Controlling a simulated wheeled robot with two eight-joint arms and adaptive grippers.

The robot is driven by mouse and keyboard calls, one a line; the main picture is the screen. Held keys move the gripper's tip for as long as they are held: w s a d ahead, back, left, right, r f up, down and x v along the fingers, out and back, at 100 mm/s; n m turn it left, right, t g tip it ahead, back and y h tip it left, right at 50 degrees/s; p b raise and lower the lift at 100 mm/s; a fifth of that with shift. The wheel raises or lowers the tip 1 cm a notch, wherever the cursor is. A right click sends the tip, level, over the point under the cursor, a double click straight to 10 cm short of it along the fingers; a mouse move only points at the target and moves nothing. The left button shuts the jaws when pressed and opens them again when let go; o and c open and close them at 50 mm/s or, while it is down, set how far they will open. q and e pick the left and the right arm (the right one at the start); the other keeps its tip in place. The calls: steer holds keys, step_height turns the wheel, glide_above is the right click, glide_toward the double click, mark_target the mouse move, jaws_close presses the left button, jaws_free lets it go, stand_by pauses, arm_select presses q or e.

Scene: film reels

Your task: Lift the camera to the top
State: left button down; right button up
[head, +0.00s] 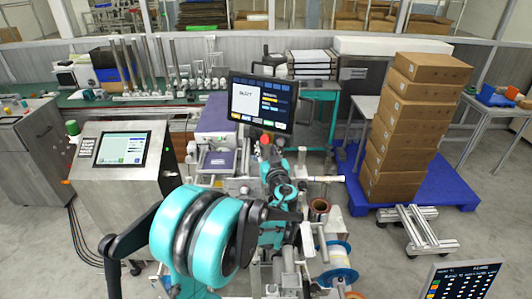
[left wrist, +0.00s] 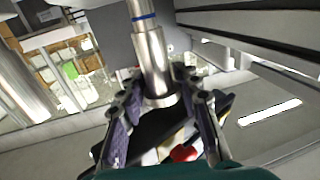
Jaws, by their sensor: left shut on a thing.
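My left gripper (head: 268,152) is beside the machine below the monitor in the head view, small and partly hidden by my teal arm. In the left wrist view its two dark fingers (left wrist: 160,92) stand on either side of a silver metal cylinder (left wrist: 155,62) with a blue ring. The gripper is shut on this cylinder near its end. A dark part and a red piece (left wrist: 184,152) show between the finger bases. I cannot tell for sure whether the cylinder belongs to the camera. My right gripper does not show.
A monitor (head: 262,103) stands just behind the gripper. A control cabinet (head: 122,165) is at left, and a bench with metal posts (head: 172,66) behind it. Stacked boxes (head: 413,120) stand on a blue pallet (head: 450,182) at right. A reel (head: 338,258) is at the lower right.

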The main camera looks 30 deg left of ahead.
arm_select(q)
steer(key=shift+w+r, duration=0.1)
steer(key=shift+r, duration=0.35)
steer(key=c, duration=1.5)
jaws_free()
steer(key=shift+o, duration=1)
steer(key=shift+s+d+r, duration=0.1)
steer(key=shift+s, duration=0.1)
steer(key=shift+s+d, duration=0.1)
steer(key=shift+d, duration=0.05)
steer(key=v, duration=1.1)
steer(key=shift+s+d, duration=0.2)
steer(key=shift+s, duration=0.1)
